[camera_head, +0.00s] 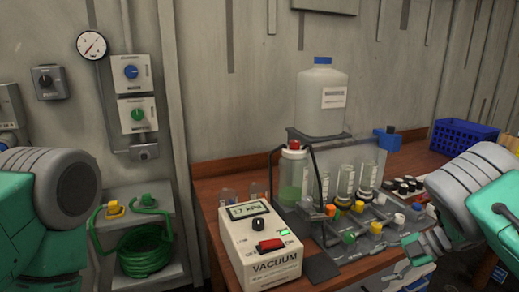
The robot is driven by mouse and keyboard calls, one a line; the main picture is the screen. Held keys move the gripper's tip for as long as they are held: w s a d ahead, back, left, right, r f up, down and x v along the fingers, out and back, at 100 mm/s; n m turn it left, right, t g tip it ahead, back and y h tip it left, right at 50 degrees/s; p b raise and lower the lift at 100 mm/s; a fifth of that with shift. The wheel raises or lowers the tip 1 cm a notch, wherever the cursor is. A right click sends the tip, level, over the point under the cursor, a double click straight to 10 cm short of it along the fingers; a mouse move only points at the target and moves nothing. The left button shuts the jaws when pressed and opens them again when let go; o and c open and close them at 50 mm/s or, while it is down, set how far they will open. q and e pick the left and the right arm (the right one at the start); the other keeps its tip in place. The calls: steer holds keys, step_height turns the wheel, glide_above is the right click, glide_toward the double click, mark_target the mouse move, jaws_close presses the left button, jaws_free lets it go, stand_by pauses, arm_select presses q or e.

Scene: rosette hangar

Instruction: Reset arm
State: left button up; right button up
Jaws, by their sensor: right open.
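My right arm comes in from the right edge, grey and green. My right gripper (408,268) shows at the lower right, low in front of the bench's front edge, and is open with nothing seen between its fingers. My left arm shows at the left edge as a green and grey link. My left gripper is outside the picture. The wooden bench (205,178) holds a white vacuum box (262,262) with a display and a red switch. Right of it stands a filter rack (345,250) with clear cylinders and coloured valve knobs.
A white jug (321,100) with a blue cap stands above the rack. A blue basket (462,136) sits at the back right. Small dark-topped vials (402,187) stand near my right arm. A side shelf (180,268) at left holds a coiled green hose (145,252).

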steer(key=s+f+m+t+h, duration=0.4)
steer(key=s+f+m+h, duration=0.1)
steer(key=s+f+m, duration=0.9)
steer(key=s+a+m+g+h, duration=0.2)
steer(key=s+m+g, duration=0.25)
steer(key=s, duration=0.95)
steer(key=s+a+m+g+h, duration=0.25)
steer(key=s+m, duration=0.25)
steer(key=s, duration=0.9)
steer(key=shift+n+t+y, duration=0.3)
steer(key=shift+n+y, duration=0.05)
steer(key=shift+n, duration=0.3)
steer(key=f+b, duration=0.1)
steer(key=w+f+b, duration=0.1)
steer(key=b, duration=0.1)
steer(key=w+f+b, duration=0.1)
steer(key=b, duration=0.1)
steer(key=shift+w+a+f, duration=0.1)
steer(key=shift+a+f, duration=0.2)
steer(key=shift+f, duration=0.05)
steer(key=shift+w, duration=0.15)
